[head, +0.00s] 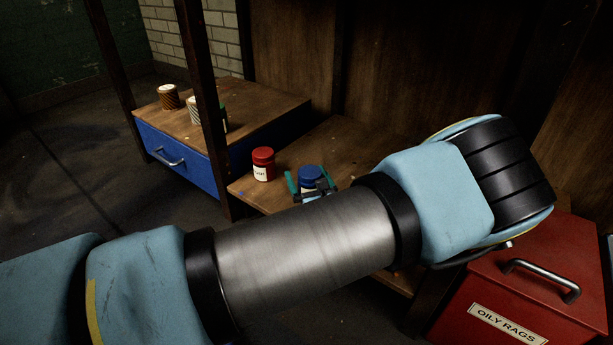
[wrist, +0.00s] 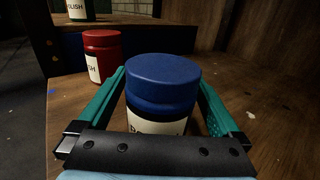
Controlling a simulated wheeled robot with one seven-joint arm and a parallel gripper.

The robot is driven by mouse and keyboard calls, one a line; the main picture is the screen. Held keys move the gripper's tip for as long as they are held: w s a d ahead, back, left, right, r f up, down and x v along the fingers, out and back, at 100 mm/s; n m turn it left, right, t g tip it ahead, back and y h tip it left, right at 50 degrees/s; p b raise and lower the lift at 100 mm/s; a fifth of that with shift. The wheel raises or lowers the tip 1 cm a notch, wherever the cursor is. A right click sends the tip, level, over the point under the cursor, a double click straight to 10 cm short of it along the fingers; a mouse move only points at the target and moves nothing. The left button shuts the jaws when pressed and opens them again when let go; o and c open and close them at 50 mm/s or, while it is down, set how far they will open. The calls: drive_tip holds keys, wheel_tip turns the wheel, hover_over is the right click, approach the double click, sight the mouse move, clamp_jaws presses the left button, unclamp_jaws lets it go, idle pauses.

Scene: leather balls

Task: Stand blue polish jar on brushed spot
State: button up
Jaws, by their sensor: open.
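The blue polish jar (head: 310,177) stands upright on the lower wooden shelf. In the wrist view the blue jar (wrist: 162,86) is large and central, with a cream label partly hidden by my gripper's black crossbar. My gripper (wrist: 165,100) is open, with one teal finger on each side of the jar. I cannot tell whether either finger touches it. In the head view my gripper (head: 313,186) is small and partly hidden behind my arm. I cannot make out a brushed spot in either view.
A red jar (head: 263,163) stands left of the blue jar on the lower shelf (head: 333,138). A higher wooden top (head: 245,98) over a blue drawer (head: 178,160) holds several tins. A dark post (head: 207,100) rises in front. A red oily-rags bin (head: 520,290) stands at right.

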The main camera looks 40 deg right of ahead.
drive_tip(key=shift+s+r, duration=0.1)
drive_tip(key=shift+r, duration=0.1)
drive_tip(key=p+v, duration=0.6)
drive_tip(key=v, duration=0.4)
drive_tip(key=shift+s+a+r, duration=0.1)
drive_tip(key=shift+s+a, duration=0.05)
drive_tip(key=shift+s, duration=0.05)
drive_tip(key=shift+s+a+f, duration=0.2)
drive_tip(key=shift+s+a, duration=0.05)
drive_tip(key=shift+s, duration=0.4)
